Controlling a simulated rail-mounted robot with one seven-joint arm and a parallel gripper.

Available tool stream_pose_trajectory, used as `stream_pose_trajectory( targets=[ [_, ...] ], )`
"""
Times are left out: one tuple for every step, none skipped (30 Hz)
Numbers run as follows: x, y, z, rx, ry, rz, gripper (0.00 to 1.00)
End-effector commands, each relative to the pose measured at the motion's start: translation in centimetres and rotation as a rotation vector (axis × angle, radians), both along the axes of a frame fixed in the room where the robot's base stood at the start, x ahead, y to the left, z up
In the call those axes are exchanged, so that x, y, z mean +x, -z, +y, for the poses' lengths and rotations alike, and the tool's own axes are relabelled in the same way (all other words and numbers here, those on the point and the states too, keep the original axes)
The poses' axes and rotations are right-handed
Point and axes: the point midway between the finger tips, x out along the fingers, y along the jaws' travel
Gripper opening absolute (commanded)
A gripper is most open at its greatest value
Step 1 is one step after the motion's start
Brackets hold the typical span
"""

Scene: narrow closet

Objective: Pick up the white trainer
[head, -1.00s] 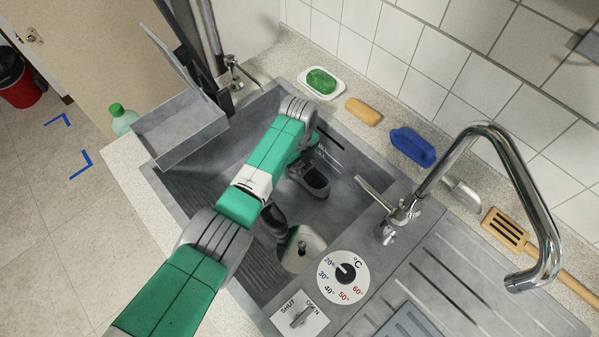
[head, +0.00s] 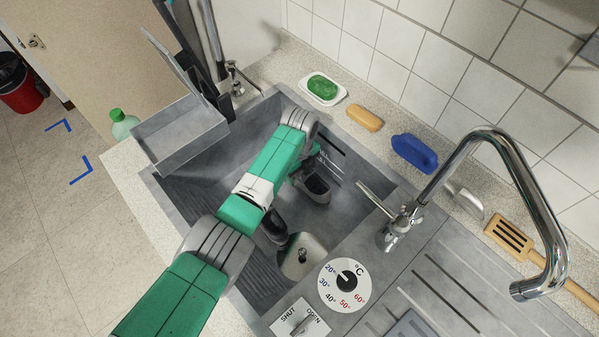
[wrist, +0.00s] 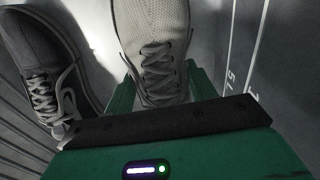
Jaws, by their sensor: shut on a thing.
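In the wrist view the white trainer (wrist: 153,45), pale knit with grey laces, lies between the two green fingers of my gripper (wrist: 160,92). The fingers are shut on it from both sides. A dark grey trainer (wrist: 45,65) with pale laces lies to its left. In the head view my gripper (head: 303,168) is down inside the sink, largely hidden by my arm. A shoe (head: 316,188) with a dark opening shows beside it, apparently the held one. A darker shoe (head: 275,226) lies nearer, partly behind my arm. Whether the held trainer touches the sink floor is unclear.
The grey sink (head: 240,150) has close walls around my arm. A tall tap (head: 530,200) arches over the right side. A grey tray (head: 180,135) stands at the left rim.

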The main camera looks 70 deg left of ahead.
Motion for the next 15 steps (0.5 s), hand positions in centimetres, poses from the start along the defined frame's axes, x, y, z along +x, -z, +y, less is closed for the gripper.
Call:
stream_pose_trajectory(
  targets=[
    [0.1, -1.1, 0.1, 0.002, 0.0, -0.003, 0.24],
    [0.1, -1.7, 0.1, 0.002, 0.0, -0.003, 0.24],
    [0.0, -2.6, 0.1, 0.002, 0.0, -0.003, 0.24],
    [0.1, -3.4, 0.1, 0.003, 0.0, -0.003, 0.24],
    [0.0, -4.2, 0.1, 0.003, 0.0, -0.002, 0.24],
    [0.0, -5.5, 0.1, 0.004, 0.0, -0.004, 0.24],
    [0.0, -6.5, 0.1, 0.004, 0.0, -0.004, 0.24],
    [0.0, -7.6, 0.1, 0.004, 0.0, -0.004, 0.24],
    [0.0, -8.9, 0.1, 0.004, 0.0, -0.004, 0.24],
    [0.1, -9.9, 0.1, 0.004, 0.0, -0.004, 0.24],
    [0.0, -10.8, 0.1, 0.004, -0.001, -0.004, 0.24],
    [0.1, -12.0, 0.1, 0.004, 0.0, -0.004, 0.24],
    [0.1, -12.8, 0.1, 0.003, 0.0, -0.003, 0.24],
    [0.0, -13.5, 0.1, 0.003, 0.0, -0.003, 0.24],
    [0.1, -14.4, 0.1, 0.003, 0.0, -0.003, 0.24]
  ],
)
